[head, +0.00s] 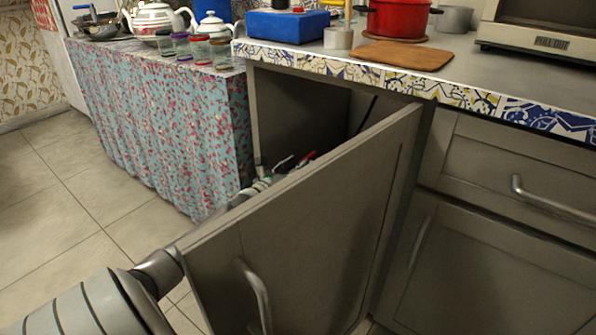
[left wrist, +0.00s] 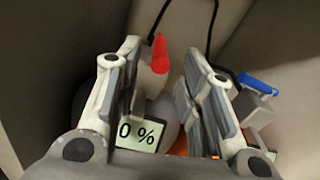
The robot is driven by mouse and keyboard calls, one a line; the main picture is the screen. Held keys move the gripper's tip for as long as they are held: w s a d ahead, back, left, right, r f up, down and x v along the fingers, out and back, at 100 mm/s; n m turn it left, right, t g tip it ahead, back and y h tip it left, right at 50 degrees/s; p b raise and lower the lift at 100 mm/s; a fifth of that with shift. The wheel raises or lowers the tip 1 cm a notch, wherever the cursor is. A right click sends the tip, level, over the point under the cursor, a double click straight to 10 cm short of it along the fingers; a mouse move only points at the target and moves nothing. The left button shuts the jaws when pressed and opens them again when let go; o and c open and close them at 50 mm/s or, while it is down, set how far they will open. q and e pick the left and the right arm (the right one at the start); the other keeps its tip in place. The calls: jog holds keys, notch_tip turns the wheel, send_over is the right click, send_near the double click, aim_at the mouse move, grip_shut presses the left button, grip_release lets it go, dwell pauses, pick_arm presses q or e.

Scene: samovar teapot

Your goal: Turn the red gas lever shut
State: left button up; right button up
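The red lever (left wrist: 160,54) shows in the left wrist view, standing nearly upright in the picture on a pale fitting. My left gripper (left wrist: 163,56) is open, with one finger on each side of the lever in the picture. The lever appears closer to the left finger; I cannot tell whether they touch. In the head view, a small red part (head: 307,158) shows inside the open cabinet by my left gripper (head: 284,168), mostly hidden behind the door. My right gripper is in neither view.
A blue lever (left wrist: 258,83) is right of the gripper. The open cabinet door (head: 310,225) stands in front of my left arm. A cloth-covered counter (head: 165,120) is to the left.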

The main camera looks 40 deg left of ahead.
pick_arm(q)
jog(key=shift+w+a, duration=0.1)
jog(key=shift+w, duration=0.5)
jog(key=shift+c, duration=0.3)
grip_shut()
